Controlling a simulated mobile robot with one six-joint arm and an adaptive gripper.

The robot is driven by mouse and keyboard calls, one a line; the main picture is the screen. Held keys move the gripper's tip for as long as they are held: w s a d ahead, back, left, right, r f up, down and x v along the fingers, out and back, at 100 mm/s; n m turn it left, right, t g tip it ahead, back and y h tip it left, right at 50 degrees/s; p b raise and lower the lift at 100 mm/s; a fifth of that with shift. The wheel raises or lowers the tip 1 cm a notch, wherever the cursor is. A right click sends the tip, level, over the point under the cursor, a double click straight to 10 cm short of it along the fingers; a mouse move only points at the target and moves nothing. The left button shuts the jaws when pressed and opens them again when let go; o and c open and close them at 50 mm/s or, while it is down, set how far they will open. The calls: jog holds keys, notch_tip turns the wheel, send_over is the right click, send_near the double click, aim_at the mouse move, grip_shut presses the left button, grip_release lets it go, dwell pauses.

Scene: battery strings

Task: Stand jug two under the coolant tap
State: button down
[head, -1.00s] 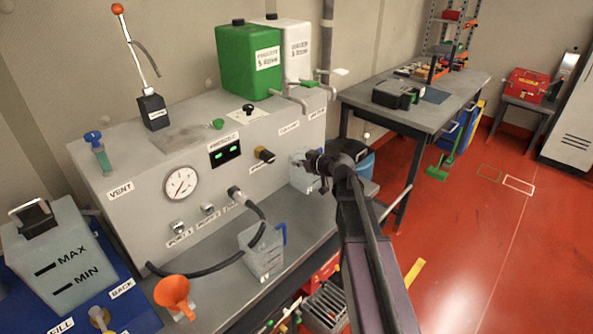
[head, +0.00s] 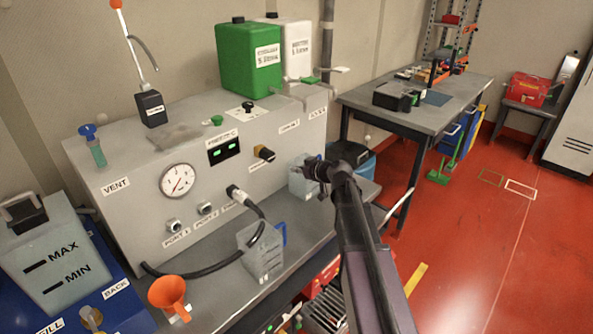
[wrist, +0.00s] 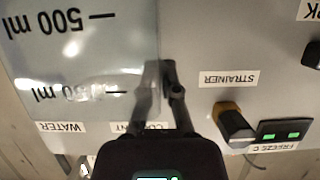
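A clear jug (head: 299,178) with dark volume marks is at the right end of the bench, against the panel below the coolant label (head: 289,126). It fills the left of the wrist view (wrist: 75,60); I cannot read a jug number. My gripper (head: 316,171) is at its right side. In the wrist view, my gripper's fingers (wrist: 163,80) are close together at the jug's edge, one seen through the clear wall, and look shut on it. The coolant tap (head: 292,100) sticks out above, under the green tank. Contact between jug and bench is hidden.
Another clear jug (head: 262,252) with a blue handle stands nearer on the bench (head: 318,230). A black hose (head: 205,274) loops beside it. An orange funnel (head: 168,294) is at the near left. A white tank (head: 292,48) stands beside the green tank (head: 248,55).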

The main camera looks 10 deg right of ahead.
jog(key=shift+f, duration=0.2)
jog(key=c, duration=0.8)
grip_release()
jog(key=shift+r, duration=0.2)
jog(key=shift+s+r, duration=0.1)
jog(key=p+v, duration=0.4)
jog(key=v, duration=0.8)
jog(key=shift+p, duration=0.35)
jog(key=shift+d, duration=0.1)
